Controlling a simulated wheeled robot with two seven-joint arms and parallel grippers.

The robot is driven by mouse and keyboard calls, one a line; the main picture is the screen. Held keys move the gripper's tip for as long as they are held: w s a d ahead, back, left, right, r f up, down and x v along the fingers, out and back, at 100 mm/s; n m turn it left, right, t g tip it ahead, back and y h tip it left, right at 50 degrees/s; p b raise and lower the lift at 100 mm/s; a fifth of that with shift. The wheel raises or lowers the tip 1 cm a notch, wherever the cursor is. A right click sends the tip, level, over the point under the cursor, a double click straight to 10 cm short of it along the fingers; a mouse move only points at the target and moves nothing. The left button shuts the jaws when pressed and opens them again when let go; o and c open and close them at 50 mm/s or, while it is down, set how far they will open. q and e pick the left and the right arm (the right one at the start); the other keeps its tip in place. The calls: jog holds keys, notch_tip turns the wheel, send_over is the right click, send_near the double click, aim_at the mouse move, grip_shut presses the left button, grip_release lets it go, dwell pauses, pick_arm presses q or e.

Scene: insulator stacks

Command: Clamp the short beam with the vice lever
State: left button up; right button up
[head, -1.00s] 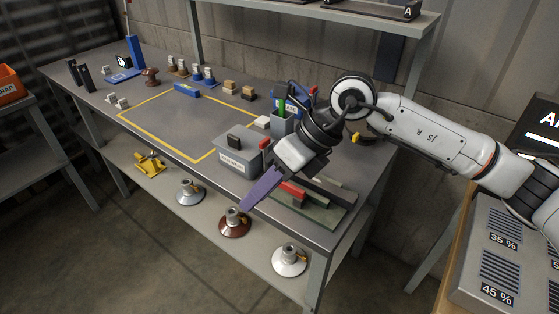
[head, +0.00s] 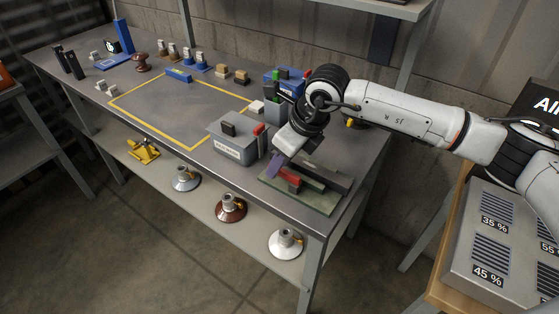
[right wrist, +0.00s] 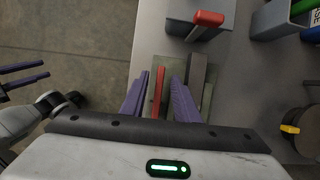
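The vice shows as a green base plate (head: 322,206) at the bench's front right corner. It bears a long dark bar (head: 325,176) and a red bar (head: 289,177), which I cannot surely tell as lever or jaw. I cannot make out the short beam for certain. My right gripper (head: 274,168) points down over the vice's left end. In the right wrist view its purple fingers (right wrist: 160,85) are apart, with the red bar (right wrist: 158,92) between them in the picture. My left gripper (right wrist: 28,74) shows at the left edge of that view, fingers apart, away from the bench.
A grey labelled box (head: 232,145) stands just left of the vice, with a red handle (right wrist: 208,18) at its edge. Bins (head: 284,82) stand behind. The yellow-outlined area (head: 165,108) is mostly clear. Several insulators stand on the lower shelf (head: 209,205).

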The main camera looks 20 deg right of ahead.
jog(key=shift+f, duration=0.15)
grip_shut()
